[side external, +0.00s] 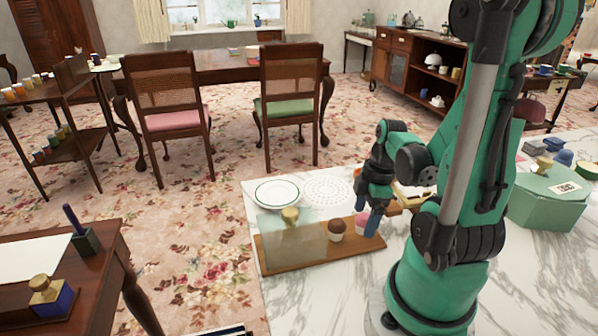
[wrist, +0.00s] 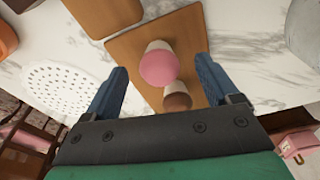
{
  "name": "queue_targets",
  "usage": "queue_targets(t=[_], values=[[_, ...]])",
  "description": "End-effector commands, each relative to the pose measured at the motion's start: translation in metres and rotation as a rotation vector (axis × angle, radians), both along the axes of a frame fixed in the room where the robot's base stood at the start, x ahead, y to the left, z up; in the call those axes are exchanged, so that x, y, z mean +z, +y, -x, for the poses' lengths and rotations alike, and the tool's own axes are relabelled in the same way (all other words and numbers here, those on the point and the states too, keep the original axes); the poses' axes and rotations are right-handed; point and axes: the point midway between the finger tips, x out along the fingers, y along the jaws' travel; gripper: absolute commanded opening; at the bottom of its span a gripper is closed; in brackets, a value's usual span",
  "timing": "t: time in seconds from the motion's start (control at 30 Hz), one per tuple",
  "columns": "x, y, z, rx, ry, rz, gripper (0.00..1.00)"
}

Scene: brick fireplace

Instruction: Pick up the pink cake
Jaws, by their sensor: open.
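The pink cake (side external: 361,222) is a small cupcake with a pink top and a pale cup. It stands on a wooden board (side external: 310,257) on the marble counter, near the board's right end. In the wrist view, the pink cake (wrist: 160,68) shows between the two blue fingers of my gripper (wrist: 161,72). In the side view my gripper (side external: 368,212) points down at the cake, and a finger partly covers it. My gripper is open and holds nothing. Whether a finger touches the cake cannot be told.
A brown-topped cupcake (side external: 336,231) stands just left of the pink one, close to it. A clear cover with a brass knob (side external: 290,215) stands at the board's left. A white plate (side external: 278,192) and a perforated white disc (side external: 327,192) lie behind. A green box (side external: 549,200) stands right.

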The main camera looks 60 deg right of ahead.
Motion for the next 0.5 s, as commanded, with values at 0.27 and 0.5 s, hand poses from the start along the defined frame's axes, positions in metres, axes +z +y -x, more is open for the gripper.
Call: queue_targets(t=[0.27,0.5], values=[[0.0001,0.0,0.0,0.0,0.0,0.0,0.5],[0.0002,0.0,0.0,0.0,0.0,0.0,0.0]])
